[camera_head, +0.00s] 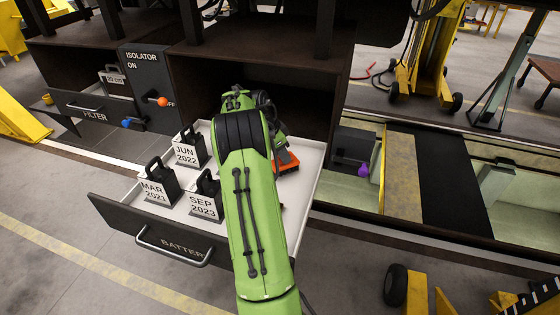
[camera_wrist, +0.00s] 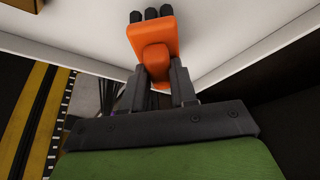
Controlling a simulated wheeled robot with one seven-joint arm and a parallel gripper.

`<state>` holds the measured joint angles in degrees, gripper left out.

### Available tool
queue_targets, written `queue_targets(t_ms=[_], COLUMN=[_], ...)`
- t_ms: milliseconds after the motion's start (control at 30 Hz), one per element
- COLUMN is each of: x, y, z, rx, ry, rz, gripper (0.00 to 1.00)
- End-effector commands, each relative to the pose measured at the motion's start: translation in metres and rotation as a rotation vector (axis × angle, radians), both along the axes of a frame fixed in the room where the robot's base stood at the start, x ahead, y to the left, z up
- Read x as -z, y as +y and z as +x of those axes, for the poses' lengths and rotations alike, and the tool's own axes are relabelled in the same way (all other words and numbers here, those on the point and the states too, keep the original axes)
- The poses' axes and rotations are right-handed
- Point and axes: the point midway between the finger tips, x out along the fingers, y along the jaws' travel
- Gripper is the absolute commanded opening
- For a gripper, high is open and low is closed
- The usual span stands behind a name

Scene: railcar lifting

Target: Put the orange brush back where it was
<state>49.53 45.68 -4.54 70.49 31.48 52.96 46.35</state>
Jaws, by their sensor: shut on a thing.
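The orange brush (camera_wrist: 153,35) is between the fingers of my gripper (camera_wrist: 156,80) in the wrist view, with dark bristle ends at its far side. My gripper is shut on it. In the head view a part of the orange brush (camera_head: 286,162) shows beside my green arm, over the right part of the open white drawer (camera_head: 310,180) marked BATTERY. I cannot tell whether the brush touches the drawer floor. In the wrist view the brush is near a white corner of the drawer (camera_wrist: 225,40).
An isolator panel (camera_head: 147,85) and a FILTER drawer (camera_head: 95,108) are at the left. A purple knob (camera_head: 363,170) is at the right.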

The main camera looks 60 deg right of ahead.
Motion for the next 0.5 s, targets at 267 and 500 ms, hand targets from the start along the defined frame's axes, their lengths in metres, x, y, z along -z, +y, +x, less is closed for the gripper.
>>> queue_targets(t_ms=[267,500], x=[0.02,0.025], y=[0.0,0.0], z=[0.0,0.0], rx=[0.001,0.0], ry=[-0.001,0.0], rz=[-0.001,0.0], gripper=[0.0,0.29])
